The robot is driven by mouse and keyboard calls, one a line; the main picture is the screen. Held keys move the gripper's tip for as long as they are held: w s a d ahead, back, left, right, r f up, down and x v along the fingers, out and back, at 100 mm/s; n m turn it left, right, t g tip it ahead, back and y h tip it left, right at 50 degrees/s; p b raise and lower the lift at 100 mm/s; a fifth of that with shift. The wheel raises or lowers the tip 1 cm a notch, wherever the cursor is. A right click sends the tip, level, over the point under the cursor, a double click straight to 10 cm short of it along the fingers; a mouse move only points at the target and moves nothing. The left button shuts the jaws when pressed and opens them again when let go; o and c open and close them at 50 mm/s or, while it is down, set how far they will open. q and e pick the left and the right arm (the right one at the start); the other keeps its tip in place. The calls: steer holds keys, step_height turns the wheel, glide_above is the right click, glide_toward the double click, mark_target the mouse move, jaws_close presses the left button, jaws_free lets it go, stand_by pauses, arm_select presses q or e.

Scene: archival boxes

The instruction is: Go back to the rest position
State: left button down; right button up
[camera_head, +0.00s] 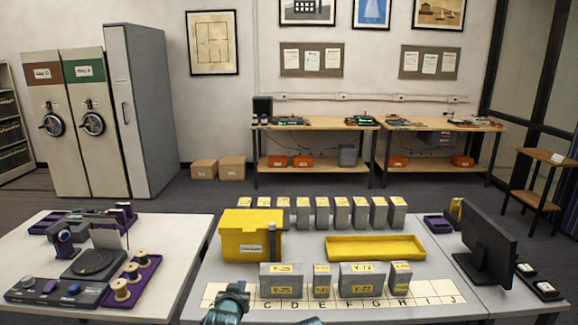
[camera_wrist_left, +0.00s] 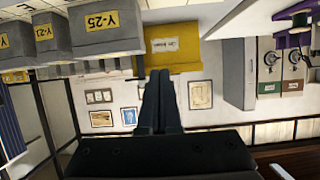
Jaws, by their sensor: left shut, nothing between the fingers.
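That view is upside down. A small teal piece of my own body shows at the bottom edge of the head view; I cannot tell which part it is. My right gripper does not show.
Grey archival boxes (camera_head: 281,279) stand on the lettered strip (camera_head: 440,287), with more in a back row. A yellow box (camera_head: 238,245) and yellow tray (camera_head: 350,254) sit between. A monitor (camera_head: 487,246) stands right.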

arm_select(q)
steer(key=s+d+f+m+g+p, duration=0.1)
steer(key=s+d+f+g+p, duration=0.2)
steer(key=s+g, duration=0.3)
steer(key=s+d+f+m+g+y+p, duration=0.1)
steer(key=s+g, duration=0.6)
steer(key=s, duration=1)
steer(key=d+f+m+p, duration=0.1)
steer(key=d+f+p, duration=0.1)
steer(key=d, duration=0.1)
steer(key=shift+d+g+p, duration=0.25)
steer(key=shift+g+p, duration=0.05)
steer(key=shift+p, duration=0.05)
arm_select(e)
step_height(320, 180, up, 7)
arm_select(q)
steer(key=shift+f, duration=0.1)
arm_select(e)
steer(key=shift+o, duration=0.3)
